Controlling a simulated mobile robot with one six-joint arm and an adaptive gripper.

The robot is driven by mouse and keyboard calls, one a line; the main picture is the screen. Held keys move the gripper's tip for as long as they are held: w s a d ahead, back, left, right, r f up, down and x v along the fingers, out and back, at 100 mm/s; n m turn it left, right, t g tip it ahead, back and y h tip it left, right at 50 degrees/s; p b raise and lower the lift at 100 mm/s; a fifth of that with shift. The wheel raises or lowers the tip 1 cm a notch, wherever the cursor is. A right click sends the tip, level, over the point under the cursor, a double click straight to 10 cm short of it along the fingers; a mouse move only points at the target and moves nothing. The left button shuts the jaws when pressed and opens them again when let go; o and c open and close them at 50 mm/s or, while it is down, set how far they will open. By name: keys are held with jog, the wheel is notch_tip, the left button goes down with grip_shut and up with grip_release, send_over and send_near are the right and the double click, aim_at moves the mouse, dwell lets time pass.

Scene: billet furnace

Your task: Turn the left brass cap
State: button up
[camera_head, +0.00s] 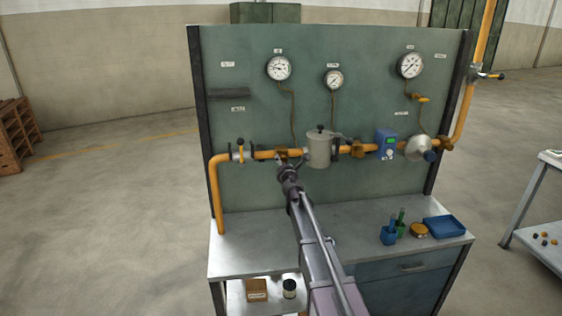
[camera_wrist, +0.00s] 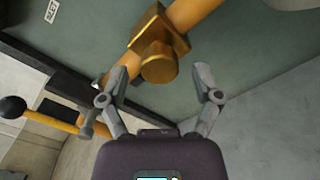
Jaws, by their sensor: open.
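The left brass cap (camera_wrist: 158,64) is a short round knob on a square brass fitting (camera_wrist: 158,32) of the orange pipe. In the wrist view it lies just beyond and between the fingertips of my gripper (camera_wrist: 161,74). The two fingers are spread, with space on both sides of the cap, and I see no contact. In the head view my gripper (camera_head: 286,165) is at the pipe, left of the grey canister, and largely hides this cap. Another brass fitting (camera_head: 359,150) sits farther right on the pipe.
The grey canister (camera_head: 319,149) is close right of my gripper. A valve with a lever (camera_head: 240,151) is to the left; its black ball knob (camera_wrist: 12,107) shows in the wrist view. The bench top (camera_head: 245,255) below is bare on its left; cups and a blue tray (camera_head: 444,226) stand right.

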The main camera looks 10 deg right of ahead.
jog(key=shift+w, duration=1.1)
grip_shut()
jog(key=shift+a, duration=0.2)
jog(key=shift+d, duration=0.15)
